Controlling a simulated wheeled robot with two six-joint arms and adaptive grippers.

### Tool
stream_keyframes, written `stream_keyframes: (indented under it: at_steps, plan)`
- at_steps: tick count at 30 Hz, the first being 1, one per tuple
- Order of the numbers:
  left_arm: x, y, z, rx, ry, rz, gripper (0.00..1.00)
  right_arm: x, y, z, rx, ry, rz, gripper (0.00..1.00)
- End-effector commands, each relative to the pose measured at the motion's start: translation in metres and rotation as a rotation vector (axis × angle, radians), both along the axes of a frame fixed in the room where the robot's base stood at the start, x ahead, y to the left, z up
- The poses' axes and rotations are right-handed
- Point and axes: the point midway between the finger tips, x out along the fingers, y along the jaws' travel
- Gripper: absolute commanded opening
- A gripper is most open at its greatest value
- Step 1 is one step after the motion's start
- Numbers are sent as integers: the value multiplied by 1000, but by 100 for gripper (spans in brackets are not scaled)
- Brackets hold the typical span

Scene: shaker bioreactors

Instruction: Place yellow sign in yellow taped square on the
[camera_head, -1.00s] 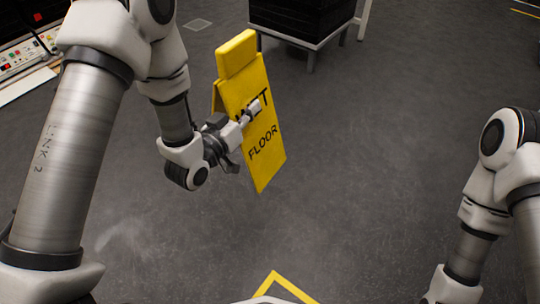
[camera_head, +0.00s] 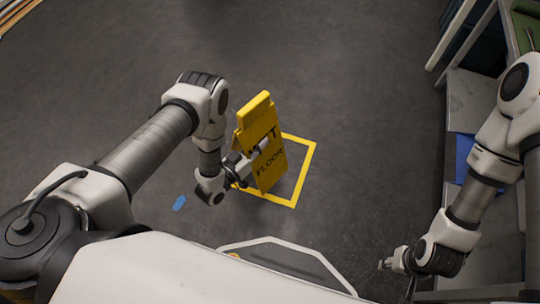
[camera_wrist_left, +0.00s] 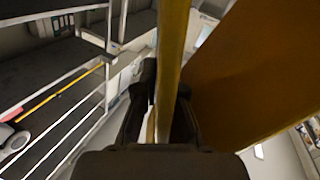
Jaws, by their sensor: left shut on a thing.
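The yellow wet floor sign (camera_head: 262,125) is held tilted in my left gripper (camera_head: 250,154), in front of the yellow taped square (camera_head: 308,168) in the head view. The sign hides the square's left part. I cannot tell how high its lower edge is above the floor. In the left wrist view the sign's yellow panel (camera_wrist_left: 250,80) fills the right side, and the left gripper (camera_wrist_left: 162,115) is shut on its edge. My right gripper (camera_head: 394,263) is low at the right, away from the sign; its fingers are too small to judge.
A shelf or bench unit (camera_head: 470,105) stands along the right side. A small blue object (camera_head: 179,203) lies on the floor left of the square. The grey floor (camera_head: 330,80) beyond the square is clear.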

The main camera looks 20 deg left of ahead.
Motion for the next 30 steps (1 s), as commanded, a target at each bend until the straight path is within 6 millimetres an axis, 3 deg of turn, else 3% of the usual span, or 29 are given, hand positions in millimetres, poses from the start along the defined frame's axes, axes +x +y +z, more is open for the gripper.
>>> stream_keyframes:
  at_steps: [1,3,6,12,14,17,24,30]
  plan:
    - [-21,-1,-10,-1,4,-8,0,0,0,15,0,0,0,40]
    - [-44,-2,-28,-6,3,-17,0,0,0,21,0,0,0,40]
    - [-63,-6,-43,-10,0,-24,0,0,0,23,0,1,0,40]
    - [-67,-53,-50,-12,2,-19,0,-1,0,16,0,2,0,40]
    - [-66,-60,-52,-9,4,-13,0,-1,0,11,0,2,-1,40]
    - [-55,-58,-59,-7,3,-9,0,-1,0,-10,0,1,-1,40]
    - [-15,-47,-69,-6,1,-10,0,-1,0,-81,0,2,0,40]
    - [6,-41,-71,-6,4,-9,0,-1,0,-136,0,2,-1,40]
